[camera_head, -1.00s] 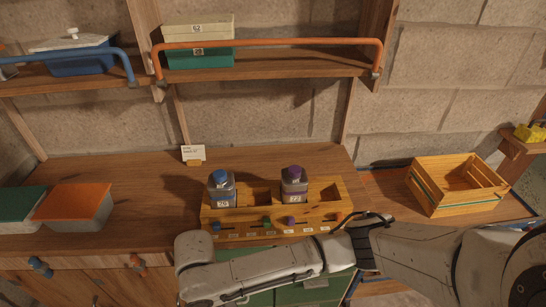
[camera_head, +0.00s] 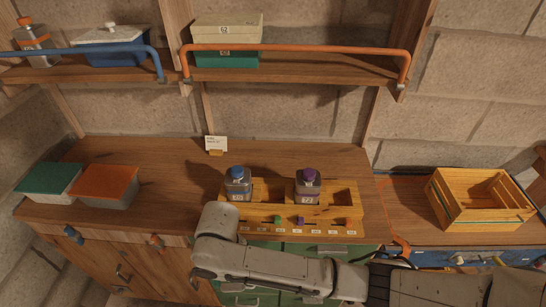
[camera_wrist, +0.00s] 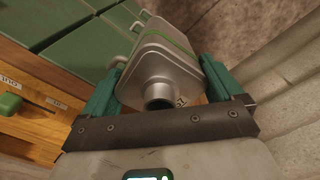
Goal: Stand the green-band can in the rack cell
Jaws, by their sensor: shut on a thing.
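In the wrist view my gripper (camera_wrist: 158,95) is shut on a grey metal can (camera_wrist: 158,62) with a green band around it. The can's open spout points toward the wrist camera. The wooden rack (camera_head: 290,216) stands on the bench in the head view, and its front edge shows in the wrist view (camera_wrist: 45,125). A blue-capped bottle (camera_head: 238,184) and a purple-capped bottle (camera_head: 308,186) stand in two of its cells. The cell between them and the cell at the right end look empty. In the head view my gripper and the can are hidden.
A slatted wooden crate (camera_head: 480,200) stands on the right bench. Boxes with green (camera_head: 50,178) and orange (camera_head: 105,184) lids sit at the left. A shelf with an orange rail (camera_head: 300,47) hangs above. A small card (camera_head: 215,144) stands behind the rack. Green drawers (camera_wrist: 75,55) lie beside the can.

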